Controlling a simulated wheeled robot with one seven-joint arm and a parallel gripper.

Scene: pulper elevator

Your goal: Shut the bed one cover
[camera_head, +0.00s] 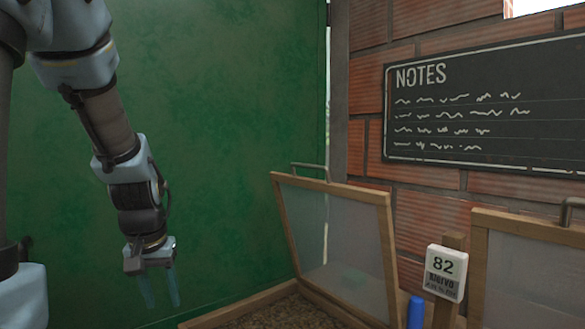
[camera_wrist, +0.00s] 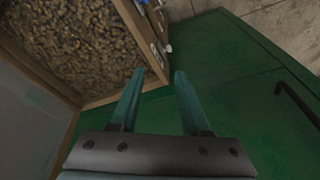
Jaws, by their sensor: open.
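A wood-framed cover with a cloudy, see-through panel (camera_head: 345,245) stands raised and tilted over a wooden bed (camera_head: 240,305) in the head view. A metal handle (camera_head: 310,166) sits on its top edge. A second similar cover (camera_head: 530,275) stands raised at the right, partly cut off. I cannot read which one is bed one. My gripper (camera_head: 165,303) hangs open and empty left of the bed, apart from both covers. In the wrist view my gripper (camera_wrist: 158,75) has its fingers spread, near a wooden bed edge (camera_wrist: 112,97); a pale panel (camera_wrist: 25,115) shows at the left.
Brown grainy matter (camera_wrist: 75,40) fills the bed. A tag reading 82 (camera_head: 446,272) stands on a post between the covers, beside a blue cylinder (camera_head: 415,312). A green wall (camera_head: 230,130) is behind my arm; a dark handle (camera_wrist: 297,103) shows at the wrist view's right.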

